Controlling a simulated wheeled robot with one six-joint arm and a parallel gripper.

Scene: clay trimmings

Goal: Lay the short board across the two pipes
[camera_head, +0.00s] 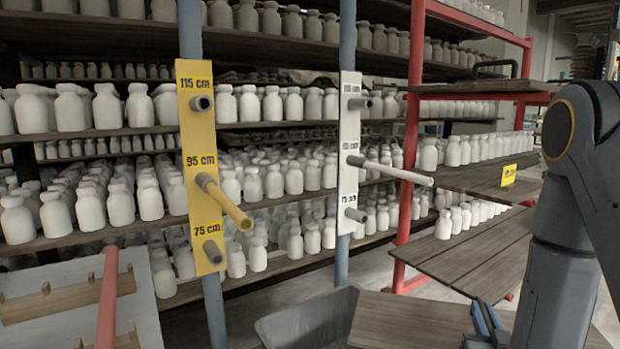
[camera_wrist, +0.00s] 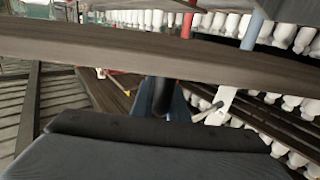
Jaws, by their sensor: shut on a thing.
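The short board (camera_head: 412,322) is brown wood, low at the bottom of the head view; its near part runs out of frame. In the wrist view the board (camera_wrist: 80,52) spans the whole width. My gripper (camera_head: 485,322) has blue fingers shut on it. The fingers (camera_wrist: 167,100) are partly hidden by the board in the wrist view. A yellow pipe (camera_head: 224,203) sticks out from the yellow plate at the 95 cm mark. A pale pipe (camera_head: 392,170) sticks out from the middle of the white plate. Both pipes are bare, and the board is below and apart from them.
The yellow plate (camera_head: 196,130) and white plate (camera_head: 349,120) also have short grey stubs above and below. A grey bin (camera_head: 305,322) stands below. A pale table (camera_head: 140,300) with a red bar (camera_head: 107,300) is at left. Shelves of white bottles fill the back; slatted shelves stand right.

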